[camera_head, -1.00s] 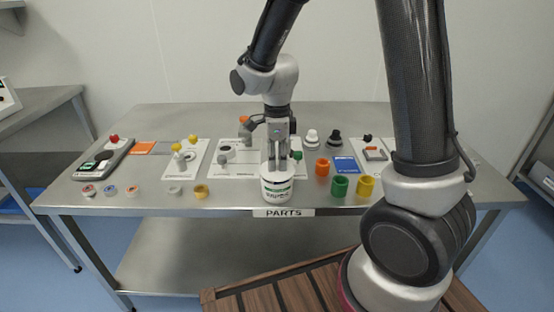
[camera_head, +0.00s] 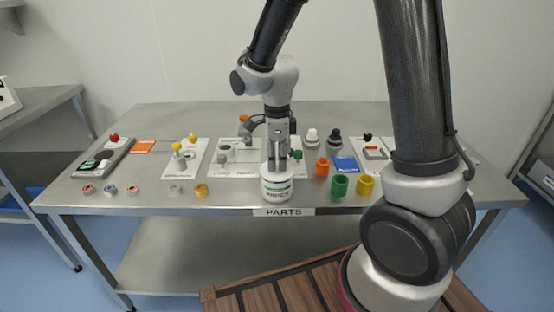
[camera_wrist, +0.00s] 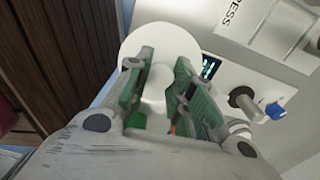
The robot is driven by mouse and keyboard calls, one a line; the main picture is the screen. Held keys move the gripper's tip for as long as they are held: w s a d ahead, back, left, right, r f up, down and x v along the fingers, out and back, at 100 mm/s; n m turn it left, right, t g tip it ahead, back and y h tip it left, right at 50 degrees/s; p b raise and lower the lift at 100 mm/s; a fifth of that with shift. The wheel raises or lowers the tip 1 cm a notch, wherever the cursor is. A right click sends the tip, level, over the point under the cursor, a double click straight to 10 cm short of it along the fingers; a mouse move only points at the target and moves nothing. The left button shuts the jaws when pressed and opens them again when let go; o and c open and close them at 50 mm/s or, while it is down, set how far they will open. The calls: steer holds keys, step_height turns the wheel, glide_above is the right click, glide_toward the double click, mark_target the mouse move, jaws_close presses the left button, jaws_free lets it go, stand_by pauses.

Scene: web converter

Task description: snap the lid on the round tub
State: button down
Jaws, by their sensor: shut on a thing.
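The round tub (camera_head: 277,194) is white with a green-striped label and stands upright near the front edge of the steel table. My gripper (camera_head: 278,168) points down directly over it. In the wrist view my gripper (camera_wrist: 158,95) is shut on the raised white knob of the round white lid (camera_wrist: 150,38). In the head view the lid (camera_head: 277,176) appears at the top of the tub. I cannot tell whether it is fully seated, as the rim is too small to judge. The wrist view hides the tub beneath the lid.
Orange (camera_head: 322,166), green (camera_head: 339,186) and yellow (camera_head: 365,184) cups stand right of the tub. Panels with knobs and buttons line the table behind. A PARTS label (camera_head: 284,212) marks the front edge.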

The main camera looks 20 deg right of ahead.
steer(key=c, duration=0.7)
jaws_free()
steer(key=shift+r, duration=3.5)
jaws_close()
steer(key=shift+f, duration=0.25)
